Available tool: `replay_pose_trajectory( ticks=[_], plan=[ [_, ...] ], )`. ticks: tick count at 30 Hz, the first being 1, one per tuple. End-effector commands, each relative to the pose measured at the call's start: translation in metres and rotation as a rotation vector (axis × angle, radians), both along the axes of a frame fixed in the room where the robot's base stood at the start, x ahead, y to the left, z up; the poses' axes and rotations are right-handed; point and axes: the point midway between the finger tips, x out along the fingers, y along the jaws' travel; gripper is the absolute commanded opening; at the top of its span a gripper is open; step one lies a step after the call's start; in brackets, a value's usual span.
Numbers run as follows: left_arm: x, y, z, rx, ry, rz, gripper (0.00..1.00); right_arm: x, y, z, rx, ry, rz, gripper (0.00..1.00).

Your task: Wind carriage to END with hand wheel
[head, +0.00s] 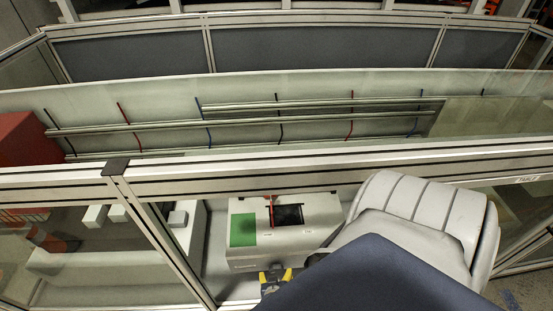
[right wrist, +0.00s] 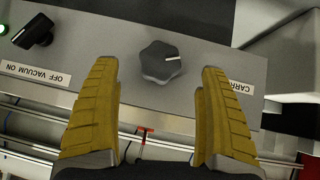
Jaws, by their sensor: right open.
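The hand wheel is a dark, lobed knob (right wrist: 161,62) with a white mark, on a grey panel in the right wrist view. A partly covered label (right wrist: 236,88) beginning "CARR" lies beside it. My right gripper (right wrist: 160,75) is open, its two yellow fingers on either side of the knob with clear gaps, not touching it. In the head view only a bit of yellow finger (head: 287,274) shows past my arm, and the knob is hidden there. I cannot make out the carriage or the END mark with certainty. My left gripper is not in view.
A black switch (right wrist: 34,31) with a label reading "OFF VACUUM ON" is on the same panel. A red T-shaped piece (right wrist: 143,132) stands by the rails below. In the head view, a metal frame rail (head: 300,172) crosses above a box with a green patch (head: 243,230).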

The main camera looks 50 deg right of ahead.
Motion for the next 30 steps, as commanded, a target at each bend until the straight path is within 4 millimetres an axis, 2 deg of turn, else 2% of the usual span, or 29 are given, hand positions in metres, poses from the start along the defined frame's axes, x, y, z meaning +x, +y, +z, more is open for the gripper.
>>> replay_pose_trajectory(
  ticks=[6,12,28,30],
  plan=[
    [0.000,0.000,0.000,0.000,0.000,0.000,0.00,0.013,-0.017,-0.020,-0.002,0.001,0.001,0.78],
    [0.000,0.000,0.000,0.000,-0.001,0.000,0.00,0.019,-0.025,-0.031,-0.001,0.000,-0.001,0.78],
    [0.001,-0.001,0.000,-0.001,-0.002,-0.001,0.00,0.022,-0.029,-0.036,0.000,0.000,0.000,0.78],
    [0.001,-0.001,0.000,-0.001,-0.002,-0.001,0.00,0.022,-0.029,-0.036,0.000,0.000,0.000,0.70]
  ],
)
